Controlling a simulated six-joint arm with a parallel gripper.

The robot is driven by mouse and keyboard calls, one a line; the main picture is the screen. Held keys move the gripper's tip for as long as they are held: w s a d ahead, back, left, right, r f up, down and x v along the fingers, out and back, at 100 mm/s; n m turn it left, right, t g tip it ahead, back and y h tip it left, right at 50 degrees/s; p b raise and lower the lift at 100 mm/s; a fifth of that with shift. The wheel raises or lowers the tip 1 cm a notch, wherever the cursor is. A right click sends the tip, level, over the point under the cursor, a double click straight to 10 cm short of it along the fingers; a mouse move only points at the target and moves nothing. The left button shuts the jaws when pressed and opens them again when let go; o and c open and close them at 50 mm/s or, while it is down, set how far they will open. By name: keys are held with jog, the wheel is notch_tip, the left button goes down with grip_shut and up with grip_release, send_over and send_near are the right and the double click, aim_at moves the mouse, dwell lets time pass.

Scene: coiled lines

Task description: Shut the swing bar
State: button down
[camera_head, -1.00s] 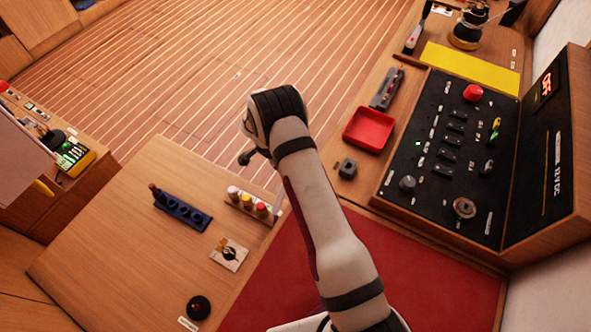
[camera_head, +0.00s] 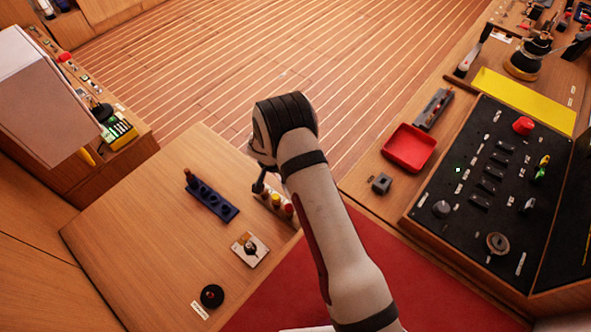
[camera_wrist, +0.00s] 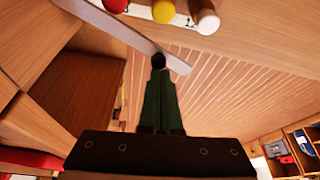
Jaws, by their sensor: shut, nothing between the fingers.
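My gripper (camera_head: 259,187) hangs over the far right part of the wooden table, beside the rack of coloured caps (camera_head: 275,203). In the wrist view its dark green fingers (camera_wrist: 158,62) are closed together and empty. A narrow pale bar (camera_wrist: 110,28) with a rounded end, apparently the swing bar, runs across the wrist view beside the rack. The fingertips overlap this bar near its free end; whether they touch it I cannot tell. My arm hides part of the rack in the head view.
On the table lie a blue holder (camera_head: 211,200), a white plate with a dark knob (camera_head: 250,249) and a round black knob (camera_head: 212,296). A red tray (camera_head: 409,148) and a black control panel (camera_head: 490,190) are at right. Striped floor lies beyond the table edge.

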jog(key=shift+s+a+n+t+y, duration=0.15)
jog(key=shift+s+a+n+y, duration=0.3)
jog(key=shift+a+n, duration=0.6)
jog(key=shift+s+a+n+t+y, duration=0.15)
jog(key=shift+s+a+n, duration=0.5)
jog(key=shift+a+n, duration=0.35)
jog(key=d+v, duration=0.1)
jog(key=v, duration=0.9)
jog(key=s+d+r+m+g+h, duration=0.1)
jog(key=s+d+r, duration=0.25)
jog(key=r, duration=0.25)
jog(key=s+d+r+m, duration=0.1)
jog(key=s+d+r, duration=0.1)
jog(key=d+r, duration=0.35)
jog(key=s+r+g+y, duration=0.1)
jog(key=s+r, duration=0.3)
jog(key=s, duration=0.8)
jog(key=s+r+g+y, duration=0.2)
jog(key=s+r, duration=0.3)
jog(key=s, duration=0.7)
jog(key=shift+s+y, duration=0.3)
jog(key=shift+y, duration=0.2)
jog(key=shift+r, duration=0.15)
